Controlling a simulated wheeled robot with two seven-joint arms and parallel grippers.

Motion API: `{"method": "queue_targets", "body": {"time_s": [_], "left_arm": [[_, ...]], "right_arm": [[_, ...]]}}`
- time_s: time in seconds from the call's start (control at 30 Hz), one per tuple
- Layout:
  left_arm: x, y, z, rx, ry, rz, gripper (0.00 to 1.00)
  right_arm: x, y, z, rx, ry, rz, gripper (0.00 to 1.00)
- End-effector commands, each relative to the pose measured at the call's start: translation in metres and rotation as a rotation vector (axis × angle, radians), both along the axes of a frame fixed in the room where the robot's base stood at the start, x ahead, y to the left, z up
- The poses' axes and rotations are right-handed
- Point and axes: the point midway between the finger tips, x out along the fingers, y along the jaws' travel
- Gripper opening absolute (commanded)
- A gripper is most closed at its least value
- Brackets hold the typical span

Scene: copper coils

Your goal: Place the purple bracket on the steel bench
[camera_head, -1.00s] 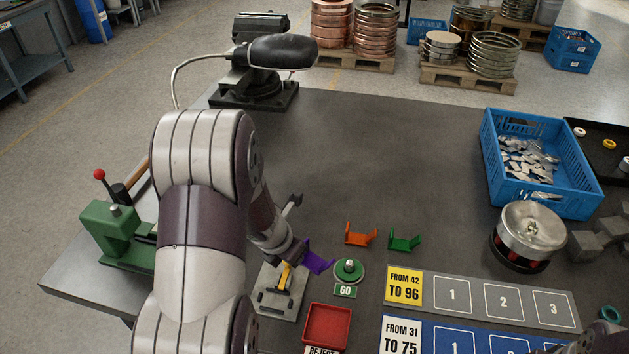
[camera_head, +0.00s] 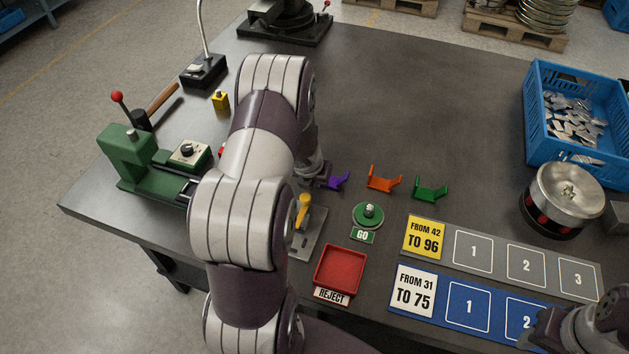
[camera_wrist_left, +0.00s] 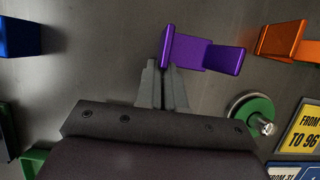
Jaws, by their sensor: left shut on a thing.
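The purple bracket (camera_head: 338,181) is level with the orange bracket and to its left, over the steel bench (camera_head: 430,110). In the left wrist view, my left gripper (camera_wrist_left: 163,68) is shut on the left upright of the purple bracket (camera_wrist_left: 190,51). I cannot tell whether the bracket touches the bench top. In the head view my left arm hides much of the left gripper (camera_head: 322,178). My right gripper (camera_head: 545,328) is partly seen at the bottom right, and its fingers are not clear.
An orange bracket (camera_head: 383,180) and a green bracket (camera_head: 430,189) stand to the right. A clamp plate (camera_head: 310,238), green GO button (camera_head: 368,214) and red reject tray (camera_head: 340,270) are nearer. A blue crate (camera_head: 533,107) stands at right. The bench's middle back is clear.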

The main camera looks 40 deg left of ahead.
Motion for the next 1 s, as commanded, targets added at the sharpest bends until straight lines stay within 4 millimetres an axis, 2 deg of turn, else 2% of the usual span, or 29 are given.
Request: {"method": "queue_targets", "body": {"time_s": [0.3,0.4,0.67,0.77,0.87,1.0], "left_arm": [[0.0,0.0,-0.003,0.0,-0.001,0.0,0.0],[0.0,0.0,-0.001,0.0,-0.001,0.0,0.33],[0.0,0.0,-0.001,0.0,-0.001,0.0,0.33],[0.0,0.0,0.006,0.0,-0.001,0.0,0.33],[-0.005,-0.002,0.021,0.001,-0.003,0.0,0.33],[-0.019,-0.006,0.057,0.0,-0.002,0.001,0.33]], "right_arm": [[0.0,0.0,-0.003,0.0,-0.001,0.0,0.43],[0.0,0.0,-0.001,0.0,-0.001,0.0,0.43],[0.0,0.0,-0.001,0.0,-0.001,0.0,0.43],[0.0,0.0,0.005,0.0,-0.001,0.0,0.43],[0.0,0.0,0.01,0.0,-0.001,0.0,0.43],[0.0,0.0,0.025,0.0,-0.001,0.0,0.43]]}}
